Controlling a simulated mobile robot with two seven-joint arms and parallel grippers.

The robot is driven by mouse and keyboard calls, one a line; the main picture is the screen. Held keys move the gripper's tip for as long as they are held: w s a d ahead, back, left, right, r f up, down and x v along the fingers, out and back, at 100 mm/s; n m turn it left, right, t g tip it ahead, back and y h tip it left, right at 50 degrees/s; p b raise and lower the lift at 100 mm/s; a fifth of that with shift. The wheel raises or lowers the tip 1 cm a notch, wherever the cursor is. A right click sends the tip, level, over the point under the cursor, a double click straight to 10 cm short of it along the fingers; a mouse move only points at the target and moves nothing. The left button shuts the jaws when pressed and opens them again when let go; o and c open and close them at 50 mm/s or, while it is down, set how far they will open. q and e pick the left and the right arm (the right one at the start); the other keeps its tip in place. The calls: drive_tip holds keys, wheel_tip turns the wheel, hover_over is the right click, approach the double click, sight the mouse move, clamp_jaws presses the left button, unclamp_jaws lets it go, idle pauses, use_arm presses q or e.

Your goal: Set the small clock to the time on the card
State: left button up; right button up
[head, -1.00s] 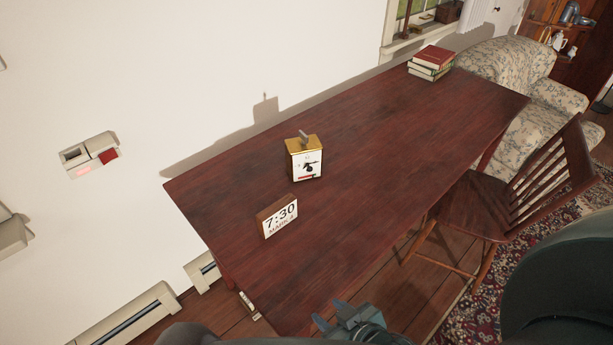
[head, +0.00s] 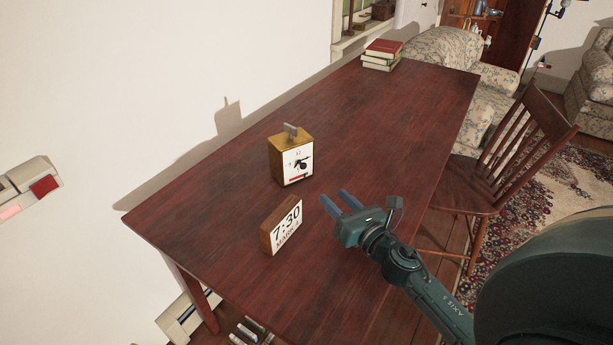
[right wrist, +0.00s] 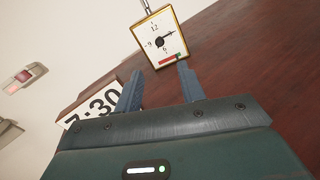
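The small clock (head: 292,158) stands upright on the dark red table, a wooden box with a white face, black hands, a red mark low on the face and a grey knob on top. Its face also shows in the right wrist view (right wrist: 160,40), beyond my fingertips. The card (head: 283,226), a wooden block with a white front reading 7:30 and a smaller line below, stands nearer than the clock. It also shows in the right wrist view (right wrist: 92,105), partly behind a finger. My right gripper (head: 337,202) is open and empty above the table, right of the card. My left gripper is out of view.
The table (head: 390,115) is bare around the clock and card. Several stacked books (head: 382,55) lie at its far end. A wooden chair (head: 500,165) stands at its right side, and a floral armchair (head: 440,48) beyond it. A white wall runs along the left.

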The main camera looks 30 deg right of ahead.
sight(305, 168)
drive_tip(key=w, duration=0.8)
drive_tip(key=w+a, duration=0.1)
drive_tip(key=w, duration=0.3)
drive_tip(key=shift+w+a, duration=0.1)
clamp_jaws()
